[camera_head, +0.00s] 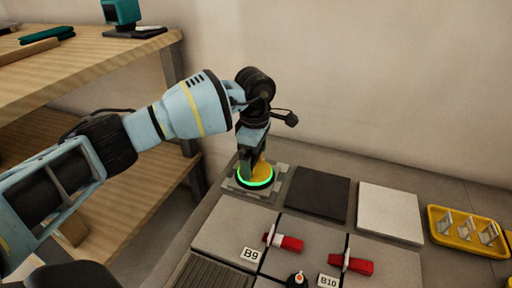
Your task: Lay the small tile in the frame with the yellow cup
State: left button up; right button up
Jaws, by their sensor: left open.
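My left gripper (252,158) points down at the far left corner of the tiled surface. It is open, right over the yellow cup (263,170), which it partly hides. The cup has a glowing green ring (256,184) around its base. Under the ring lies a small pale grey square (234,184) with notched edges. I cannot tell tile from frame there, or whether the fingers touch the cup. My right gripper does not show.
A dark square (318,193) and a whitish square (390,212) lie to the right. Red wedges (289,243) with clips sit at the joints near labels B9 and B10. A yellow tray (440,237) holds metal clips. A wooden shelf (90,65) stands at left.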

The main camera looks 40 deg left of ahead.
pick_arm(q)
jog(key=shift+f, duration=0.6)
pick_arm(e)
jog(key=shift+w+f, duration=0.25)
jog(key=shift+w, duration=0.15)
pick_arm(q)
jog(key=shift+c, duration=0.3)
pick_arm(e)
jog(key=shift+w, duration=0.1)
pick_arm(q)
jog(key=c, duration=0.7)
jog(key=o, duration=0.5)
jog(key=c, duration=0.6)
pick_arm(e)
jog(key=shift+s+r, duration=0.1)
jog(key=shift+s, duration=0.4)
pick_arm(q)
jog(key=o, duration=0.8)
jog(key=shift+o, duration=0.3)
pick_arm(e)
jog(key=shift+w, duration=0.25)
